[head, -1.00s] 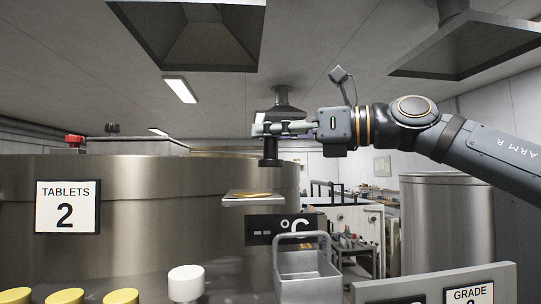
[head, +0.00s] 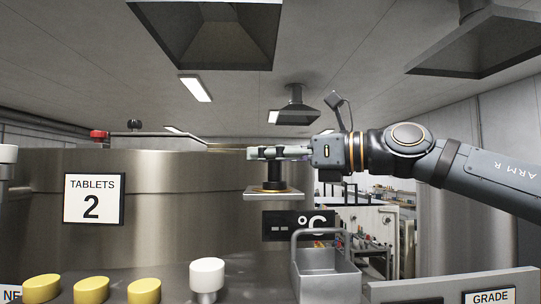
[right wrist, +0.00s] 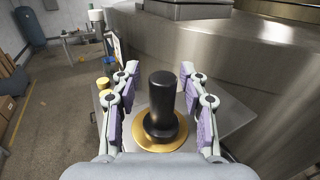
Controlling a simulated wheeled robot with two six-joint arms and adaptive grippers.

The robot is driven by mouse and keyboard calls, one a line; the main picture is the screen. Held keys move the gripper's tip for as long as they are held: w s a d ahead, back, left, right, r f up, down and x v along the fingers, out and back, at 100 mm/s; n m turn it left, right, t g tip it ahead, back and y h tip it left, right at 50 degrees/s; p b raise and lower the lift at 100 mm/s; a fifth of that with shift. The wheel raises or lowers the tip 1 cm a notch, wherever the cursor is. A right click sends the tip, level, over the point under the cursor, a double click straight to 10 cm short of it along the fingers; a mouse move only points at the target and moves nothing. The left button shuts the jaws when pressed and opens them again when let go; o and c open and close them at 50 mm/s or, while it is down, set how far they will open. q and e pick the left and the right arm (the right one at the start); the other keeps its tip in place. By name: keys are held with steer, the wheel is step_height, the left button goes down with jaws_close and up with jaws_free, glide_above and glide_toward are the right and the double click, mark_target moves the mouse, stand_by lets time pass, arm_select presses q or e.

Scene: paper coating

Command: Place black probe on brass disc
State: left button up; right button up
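The black probe (right wrist: 162,108) stands upright on the brass disc (right wrist: 178,136), inside the disc's rim in the right wrist view. In the head view the probe (head: 274,174) shows below my right gripper (head: 268,152), and only the edge of the brass disc (head: 262,188) shows under it. The disc lies on a flat square plate (head: 285,194). My right gripper (right wrist: 157,95) has its purple-padded fingers on either side of the probe, with a gap on both sides, so it is open. My left gripper is not in view.
A large steel drum (head: 150,220) with a TABLETS 2 sign (head: 94,199) stands behind the plate. A °C display (head: 297,225) hangs below the plate, with a grey basket (head: 325,275) in front. A white knob (head: 207,274) and several yellow caps (head: 144,290) are at lower left.

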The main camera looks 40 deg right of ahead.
steer(key=shift+s+d+r, duration=0.2)
steer(key=shift+s+d, duration=0.05)
steer(key=shift+s, duration=0.05)
steer(key=s+d+b, duration=0.1)
steer(key=b, duration=0.1)
steer(key=s+d+f+b, duration=0.1)
steer(key=s+b, duration=0.1)
steer(key=r+b+v, duration=0.1)
steer(key=b+v, duration=0.2)
steer(key=v, duration=0.5)
steer(key=shift+a, duration=0.1)
steer(key=shift+s, duration=0.15)
